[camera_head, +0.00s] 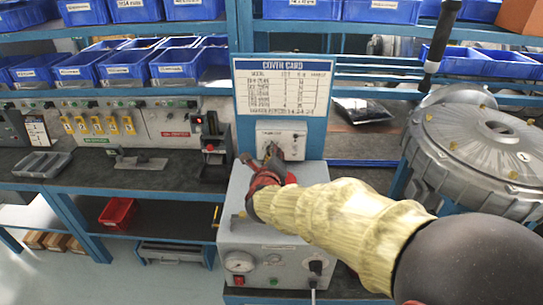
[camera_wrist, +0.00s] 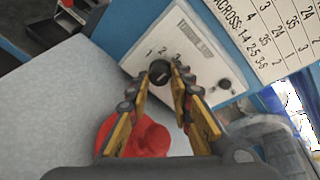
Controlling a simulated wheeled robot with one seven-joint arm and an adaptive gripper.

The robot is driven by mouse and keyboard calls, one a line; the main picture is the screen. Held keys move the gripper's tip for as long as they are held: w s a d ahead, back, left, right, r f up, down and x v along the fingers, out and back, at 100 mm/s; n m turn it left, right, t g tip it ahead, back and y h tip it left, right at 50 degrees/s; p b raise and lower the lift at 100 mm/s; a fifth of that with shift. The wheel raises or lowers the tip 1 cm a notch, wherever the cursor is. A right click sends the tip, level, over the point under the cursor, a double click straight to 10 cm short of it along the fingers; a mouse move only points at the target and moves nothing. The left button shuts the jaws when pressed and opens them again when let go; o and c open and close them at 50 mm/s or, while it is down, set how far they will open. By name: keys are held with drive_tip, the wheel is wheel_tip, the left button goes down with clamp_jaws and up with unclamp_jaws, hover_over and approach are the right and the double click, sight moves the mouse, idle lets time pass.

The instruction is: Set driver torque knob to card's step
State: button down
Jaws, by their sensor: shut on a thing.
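The cover card (camera_head: 283,86) is a white printed sheet on the blue upright board, and its rows are too small to read surely. Below it is a pale torque panel (camera_head: 268,138). In the wrist view the panel (camera_wrist: 187,35) carries printed numbers 1, 2 and 3 near a round dark knob (camera_wrist: 159,72). My gripper (camera_wrist: 160,76) is shut on this knob, one finger on each side. The knob's lower part and any numbers there are hidden by the fingers. In the head view my gripper (camera_head: 271,156) reaches the panel and covers the knob.
A red round part (camera_wrist: 150,140) lies under the fingers. A small black button (camera_wrist: 224,84) is right of the knob. A large metal housing (camera_head: 475,150) stands at right, beside a hanging black-handled tool (camera_head: 440,40).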

drive_tip(key=n+h+p, duration=0.1)
drive_tip(key=n+p, duration=0.1)
drive_tip(key=p, duration=0.1)
drive_tip(key=shift+a+n, duration=0.15)
drive_tip(key=shift+n, duration=0.15)
drive_tip(key=shift+f+n+h+p, duration=0.1)
drive_tip(key=shift+n+h+p, duration=0.9)
drive_tip(key=shift+n, duration=0.7)
drive_tip(key=c, duration=1.7)
unclamp_jaws()
drive_tip(key=shift+a, duration=0.1)
drive_tip(key=shift+o, duration=0.6)
drive_tip(key=shift+s, duration=0.1)
